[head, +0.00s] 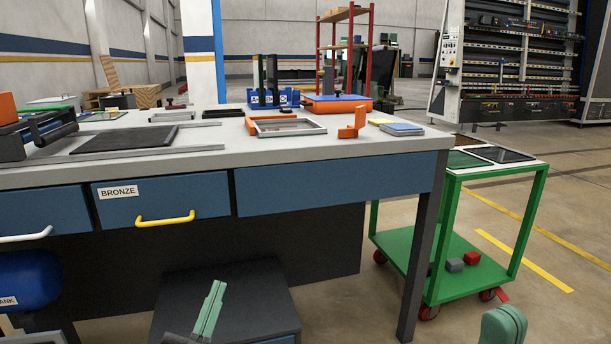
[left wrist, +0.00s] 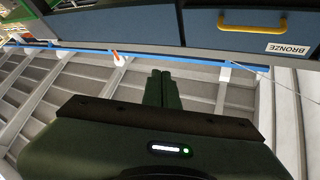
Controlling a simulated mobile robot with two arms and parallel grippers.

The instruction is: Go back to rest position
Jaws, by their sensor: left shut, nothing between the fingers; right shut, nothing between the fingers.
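My left gripper (head: 209,308) shows at the bottom of the head view, in front of the dark cabinet under the workbench. Its green fingers are together and empty, pointing up in the picture. In the left wrist view its dark green fingers (left wrist: 161,88) lie side by side with nothing between them. My right gripper (head: 503,325) is a green rounded shape at the bottom right edge of the head view, over open floor. It is shut, and most of it is cut off by the frame. Both are clear of the bench.
A workbench (head: 400,150) stands ahead with frames and trays on top. Its blue drawer labelled BRONZE (head: 147,201) has a yellow handle. A dark cabinet (head: 225,290) is below. A green cart (head: 480,275) with small blocks stands right.

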